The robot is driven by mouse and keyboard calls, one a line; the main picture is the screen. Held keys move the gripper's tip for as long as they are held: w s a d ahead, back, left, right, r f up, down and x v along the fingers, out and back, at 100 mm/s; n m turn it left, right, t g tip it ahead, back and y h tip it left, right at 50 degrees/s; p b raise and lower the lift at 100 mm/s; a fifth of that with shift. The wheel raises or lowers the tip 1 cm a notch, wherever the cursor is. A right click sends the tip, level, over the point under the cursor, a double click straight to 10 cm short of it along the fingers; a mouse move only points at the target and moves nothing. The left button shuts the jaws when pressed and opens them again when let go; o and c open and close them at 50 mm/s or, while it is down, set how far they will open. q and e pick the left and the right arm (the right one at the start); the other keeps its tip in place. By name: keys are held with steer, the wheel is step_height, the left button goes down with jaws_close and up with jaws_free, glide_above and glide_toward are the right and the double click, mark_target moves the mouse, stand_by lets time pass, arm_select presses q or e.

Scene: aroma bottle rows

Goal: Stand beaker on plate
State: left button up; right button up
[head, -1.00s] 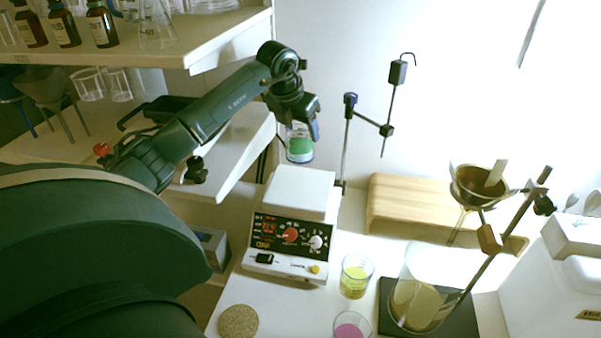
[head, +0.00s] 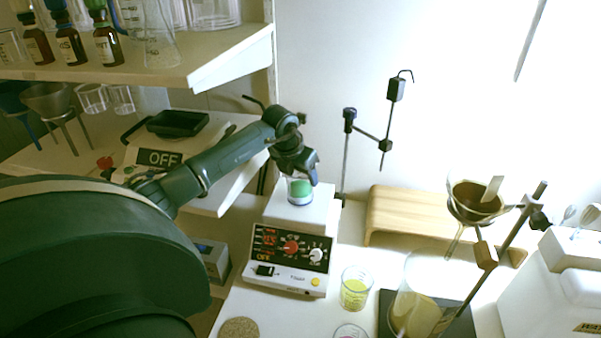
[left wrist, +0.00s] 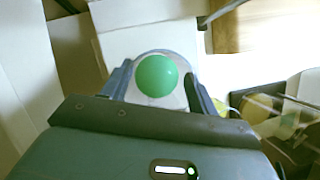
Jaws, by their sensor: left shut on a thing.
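A clear beaker with green contents (head: 301,190) is held in my left gripper (head: 300,176), over the white hotplate's top plate (head: 322,208). The beaker looks upright. Its base appears at or just above the plate; I cannot tell whether it touches. In the left wrist view the green contents (left wrist: 157,76) show between the two fingers of the left gripper (left wrist: 160,85), with the white plate (left wrist: 145,42) behind. The hotplate's front panel (head: 290,250) has red and white knobs. My right gripper is not in view.
A metal stand (head: 345,150) rises behind the hotplate. A yellow-filled beaker (head: 355,290) and a large glass beaker (head: 412,300) stand to its right. A cork mat (head: 239,328) lies in front. Shelves with bottles (head: 70,46) are at left.

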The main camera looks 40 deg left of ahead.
arm_select(q)
steer(key=o, duration=1.1)
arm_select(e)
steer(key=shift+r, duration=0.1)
arm_select(q)
steer(key=shift+r, duration=0.15)
steer(key=shift+s+r, duration=0.15)
steer(key=shift+r, duration=0.25)
steer(key=b+v, duration=0.1)
steer(key=v, duration=0.5)
steer(key=shift+s+r, duration=0.2)
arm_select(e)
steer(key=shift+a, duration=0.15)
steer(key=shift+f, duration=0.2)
arm_select(q)
steer(key=shift+d+f, duration=0.1)
